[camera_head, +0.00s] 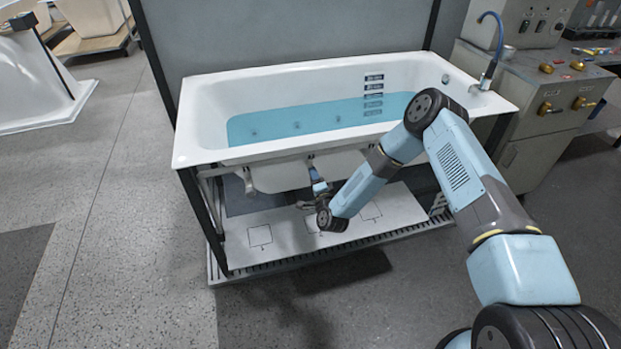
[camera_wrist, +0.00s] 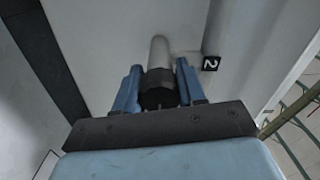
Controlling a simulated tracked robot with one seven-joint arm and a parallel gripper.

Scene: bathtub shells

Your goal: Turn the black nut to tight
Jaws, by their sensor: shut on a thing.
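The black nut (camera_wrist: 158,89) sits around a pale grey pipe stub (camera_wrist: 158,52) in the wrist view. My gripper (camera_wrist: 158,72) has its two blue fingers on either side of the nut and is shut on it. A small black tag marked 2 (camera_wrist: 211,63) is just right of the stub. In the head view my gripper (camera_head: 318,180) is under the front rim of the white bathtub (camera_head: 190,147). The nut is too small and covered to make out there.
The tub holds blue water (camera_head: 270,122) and stands in a dark frame (camera_head: 203,222). A white board with marked squares (camera_head: 235,250) lies below my arm. A control cabinet (camera_head: 540,115) stands at the right.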

